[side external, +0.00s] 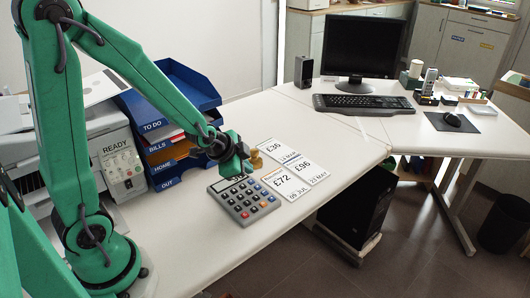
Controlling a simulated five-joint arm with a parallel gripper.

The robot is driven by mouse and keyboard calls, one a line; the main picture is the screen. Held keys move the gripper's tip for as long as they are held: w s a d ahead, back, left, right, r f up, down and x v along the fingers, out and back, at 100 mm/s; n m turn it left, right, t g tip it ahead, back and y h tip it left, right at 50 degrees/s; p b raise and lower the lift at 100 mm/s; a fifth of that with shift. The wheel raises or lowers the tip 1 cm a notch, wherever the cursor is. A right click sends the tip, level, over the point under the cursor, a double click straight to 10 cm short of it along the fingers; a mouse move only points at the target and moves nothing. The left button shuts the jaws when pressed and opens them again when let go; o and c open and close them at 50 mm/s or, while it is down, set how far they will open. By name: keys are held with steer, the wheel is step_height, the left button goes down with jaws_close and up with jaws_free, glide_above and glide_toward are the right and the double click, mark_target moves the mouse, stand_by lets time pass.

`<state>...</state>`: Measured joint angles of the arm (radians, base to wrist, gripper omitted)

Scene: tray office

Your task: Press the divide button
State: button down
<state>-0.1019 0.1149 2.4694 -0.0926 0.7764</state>
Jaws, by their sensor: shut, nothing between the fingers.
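A grey calculator (243,201) lies flat on the white desk, with rows of dark keys and some coloured ones. Its key labels are too small to read, so I cannot tell which key is divide. My green gripper (246,171) is shut and empty, low over the calculator's far edge near the display. The gripper hides part of the display and the far end of the calculator. I cannot tell whether the fingertips touch it.
A brass stamp-like object (256,159) stands just right of my gripper. Price cards (286,183) lie right of the calculator. Stacked letter trays (172,125) and a printer (115,160) stand to the left. Desk in front of the calculator (190,245) is clear.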

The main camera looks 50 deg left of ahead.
mark_target(248, 185)
stand_by(0.7)
steer(key=shift+t+y, duration=0.4)
steer(key=shift+t, duration=0.4)
steer(key=w+a+r, duration=0.1)
steer(key=r, duration=0.1)
steer(key=w+a+r, duration=0.1)
steer(key=a, duration=0.1)
steer(key=shift+w+r, duration=0.35)
steer(key=shift+f, duration=0.15)
steer(key=shift+f, duration=4.3)
steer(key=shift+f, duration=0.75)
steer(key=shift+r, duration=0.75)
steer(key=shift+r, duration=0.15)
